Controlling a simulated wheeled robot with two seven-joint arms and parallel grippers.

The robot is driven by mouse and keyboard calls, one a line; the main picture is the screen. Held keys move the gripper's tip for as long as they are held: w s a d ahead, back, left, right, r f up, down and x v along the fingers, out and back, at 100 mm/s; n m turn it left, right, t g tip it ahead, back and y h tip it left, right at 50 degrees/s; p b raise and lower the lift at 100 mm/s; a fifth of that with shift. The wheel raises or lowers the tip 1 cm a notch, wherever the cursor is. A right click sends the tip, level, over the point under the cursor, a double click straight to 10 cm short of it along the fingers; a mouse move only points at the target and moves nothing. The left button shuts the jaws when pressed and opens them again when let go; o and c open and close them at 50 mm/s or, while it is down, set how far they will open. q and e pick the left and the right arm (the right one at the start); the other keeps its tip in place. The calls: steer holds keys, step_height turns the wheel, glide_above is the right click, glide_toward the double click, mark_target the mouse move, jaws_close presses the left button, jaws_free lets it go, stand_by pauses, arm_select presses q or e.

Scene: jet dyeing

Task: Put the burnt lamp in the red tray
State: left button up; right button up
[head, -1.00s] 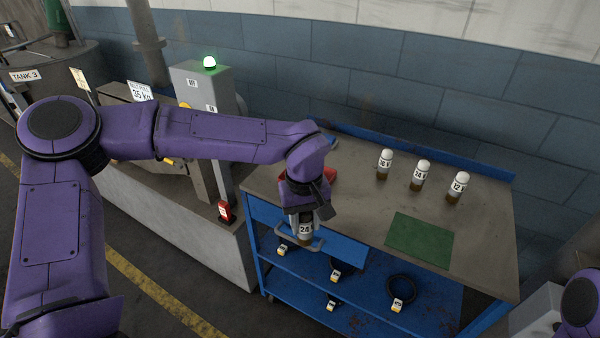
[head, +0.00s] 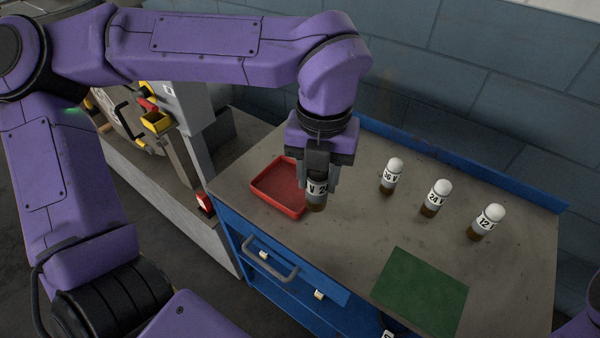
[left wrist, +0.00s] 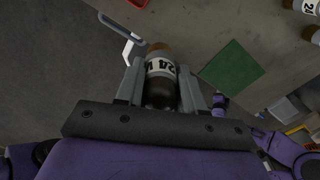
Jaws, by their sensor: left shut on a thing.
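My left gripper (head: 318,185) is shut on a lamp (head: 317,188) with a white label reading 24 V, dark glass and a brown base pointing down. The same lamp shows between the fingers in the left wrist view (left wrist: 160,72). It hangs above the table, just right of the red tray (head: 262,195) in the head view; I cannot tell its exact height. The red tray looks empty where it shows; its right part is partly hidden by the gripper and lamp. My right gripper is not in view.
Three white-topped lamps, labelled 36 V (head: 391,176), 24 V (head: 436,198) and 12 V (head: 486,222), stand upright at the table's right. A green mat (head: 420,292) lies near the front edge. A blue rim (head: 460,169) runs along the back. The table (head: 350,240) is bare between tray and mat.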

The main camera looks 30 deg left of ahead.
arm_select(q)
steer(key=w+a+f+p, duration=0.1)
steer(key=w+a+f, duration=0.1)
steer(key=a+f, duration=0.1)
steer(key=w+a+f+p, duration=0.1)
steer(key=w+a+f, duration=0.2)
steer(key=f, duration=0.1)
steer(key=w+a+f+p, duration=0.2)
steer(key=w+a+f, duration=0.1)
steer(key=f, duration=0.1)
steer(key=shift+w+f, duration=0.25)
steer(key=shift+w+a+f, duration=0.1)
steer(key=shift+f, duration=0.4)
steer(key=shift+f, duration=0.1)
steer(key=o, duration=1)
steer(key=shift+o, duration=0.2)
